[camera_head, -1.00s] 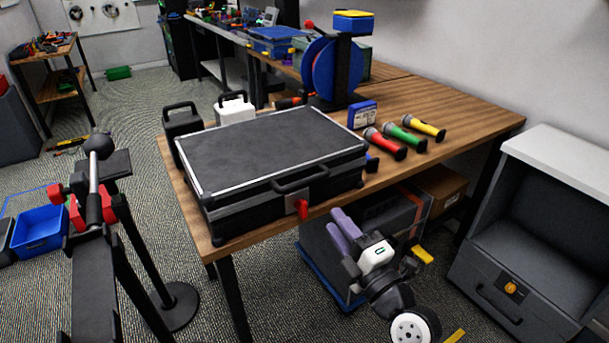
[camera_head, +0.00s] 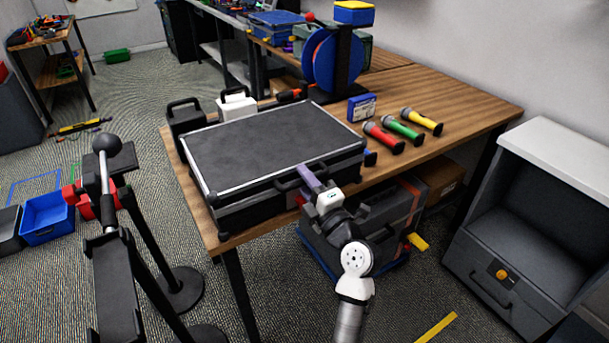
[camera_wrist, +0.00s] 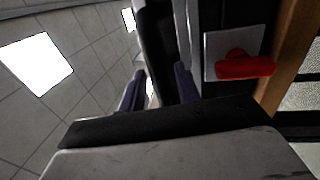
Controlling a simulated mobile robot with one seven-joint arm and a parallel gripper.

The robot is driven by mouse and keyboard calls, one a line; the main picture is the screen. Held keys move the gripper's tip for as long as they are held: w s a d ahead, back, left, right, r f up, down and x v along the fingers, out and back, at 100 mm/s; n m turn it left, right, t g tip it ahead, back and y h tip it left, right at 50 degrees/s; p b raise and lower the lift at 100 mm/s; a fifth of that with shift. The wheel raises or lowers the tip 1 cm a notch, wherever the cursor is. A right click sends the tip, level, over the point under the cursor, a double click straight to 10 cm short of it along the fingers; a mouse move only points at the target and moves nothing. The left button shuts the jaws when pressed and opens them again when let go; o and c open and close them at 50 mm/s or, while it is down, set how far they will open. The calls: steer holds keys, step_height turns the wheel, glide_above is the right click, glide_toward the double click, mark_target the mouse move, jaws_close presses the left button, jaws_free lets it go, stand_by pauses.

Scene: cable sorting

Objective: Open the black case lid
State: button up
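The black case (camera_head: 240,213) lies on the wooden table with its lid (camera_head: 265,148) shut. Its black carry handle (camera_head: 285,185) is on the front side, partly hidden by my gripper. My gripper (camera_head: 309,177), with purple fingers, is at the handle. In the wrist view, the fingers (camera_wrist: 160,88) are spread apart, with the dark handle (camera_wrist: 156,45) showing between and beyond them. I cannot tell whether they touch it. A red latch (camera_wrist: 245,67) on a metal plate shows beside the fingers; in the head view it is mostly hidden behind my gripper.
A black box (camera_head: 185,123) and a white box (camera_head: 237,105) stand behind the case. Red, green and yellow flashlights (camera_head: 403,128) and a small blue box (camera_head: 362,107) lie to its right. A grey cabinet (camera_head: 510,255) stands right of the table (camera_head: 450,98).

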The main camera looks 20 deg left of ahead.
steer(key=shift+a, duration=0.1)
jaws_close()
stand_by(0.3)
